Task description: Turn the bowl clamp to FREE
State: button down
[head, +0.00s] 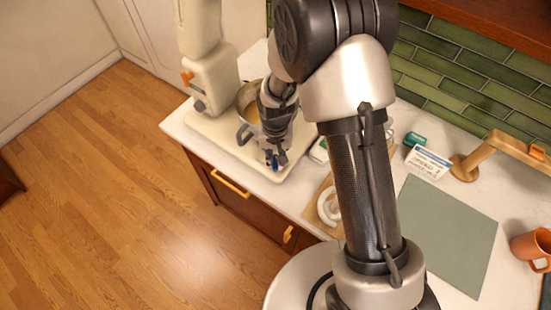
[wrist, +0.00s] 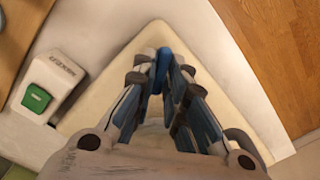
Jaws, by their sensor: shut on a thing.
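A cream stand mixer (head: 212,80) stands at the left end of the counter with a metal bowl (head: 246,97) on its base (head: 212,127). My gripper (head: 274,157) is at the front corner of that base. In the wrist view, my gripper (wrist: 163,72) has its fingertips closed around a blue piece (wrist: 164,58), which looks like the bowl clamp's handle. The cream base (wrist: 118,62) lies below it. My fingers cover much of the handle, and no FREE marking can be read. My arm partly hides the bowl.
A white box with a green button (wrist: 37,98) sits beside the base. A grey-green mat (head: 448,232), a white card (head: 428,161) and an orange mug (head: 532,246) are to the right. The counter's front edge is close to my gripper, with wood floor (head: 110,190) beyond.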

aim_at(276, 161)
jog(key=n+b, duration=0.1)
jog(key=n, duration=0.4)
jog(key=shift+n, duration=0.3)
jog(key=n, duration=0.5)
jog(key=shift+b, duration=0.4)
jog(key=shift+n, duration=0.4)
jog(key=c, duration=1.6)
grip_release()
notch_tip(276, 161, up, 12)
